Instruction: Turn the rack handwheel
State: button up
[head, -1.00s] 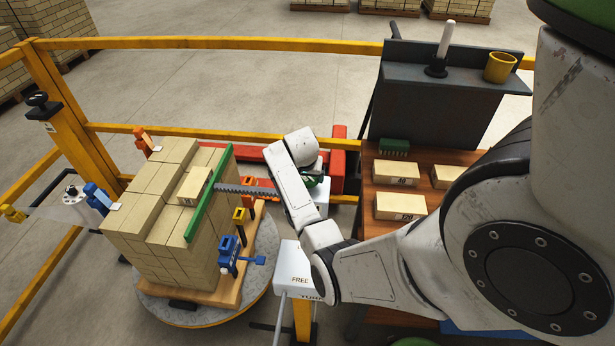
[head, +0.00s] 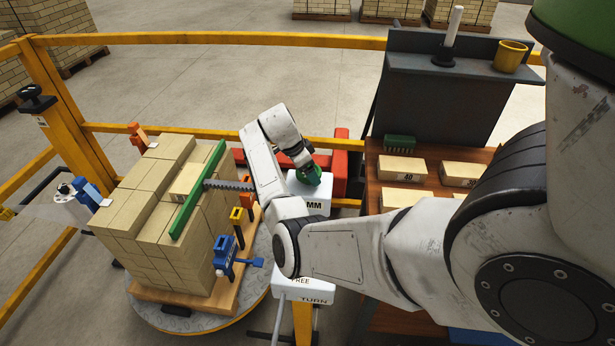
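The green handwheel (head: 314,175) sits on top of a white box (head: 312,203) whose label ends in "MM". A toothed grey rack (head: 229,186) runs from behind my arm to a green push bar (head: 198,190). The bar lies across the top of the stacked tan bricks (head: 150,195), against or just beside a loose upper brick (head: 186,180). My gripper (head: 306,163) points down at the handwheel from its upper left, at or very near it. Its fingers are too small and hidden to tell whether they are open or touching the wheel.
The stack stands on a wooden pallet on a round turntable (head: 180,322). Blue, yellow and orange clamps surround it. A white "FREE/TURN" box (head: 306,288) stands below my forearm. Yellow rails (head: 210,42) enclose the area. A wooden bench (head: 385,175) with bricks is at right.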

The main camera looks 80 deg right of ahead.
jog(key=m+y+b, duration=0.1)
jog(key=m+b, duration=0.1)
jog(key=m+g+y+b, duration=0.1)
jog(key=m+b, duration=0.2)
jog(key=shift+w+d+f+m, duration=0.1)
jog(key=shift+d+f+m, duration=0.1)
jog(key=shift+m, duration=0.1)
jog(key=m+y+b, duration=0.1)
jog(key=m+b, duration=0.2)
jog(key=m, duration=0.1)
jog(key=shift+r+m+y+b, duration=0.1)
jog(key=shift+m+y+b, duration=0.2)
jog(key=shift+y+b, duration=0.1)
jog(key=m, duration=0.2)
jog(key=m+y, duration=0.1)
jog(key=m, duration=0.1)
jog(key=shift+r+t+y, duration=0.2)
jog(key=shift+t+y, duration=0.1)
jog(key=shift+t, duration=0.1)
jog(key=m, duration=0.3)
jog(key=m+t+y, duration=0.1)
jog(key=m, duration=0.1)
jog(key=shift+s+d+f+m+p, duration=0.1)
jog(key=shift+s+m+p, duration=0.1)
jog(key=shift+m+p, duration=0.2)
jog(key=shift+t, duration=0.3)
jog(key=o, duration=0.9)
jog(key=shift+c, duration=0.2)
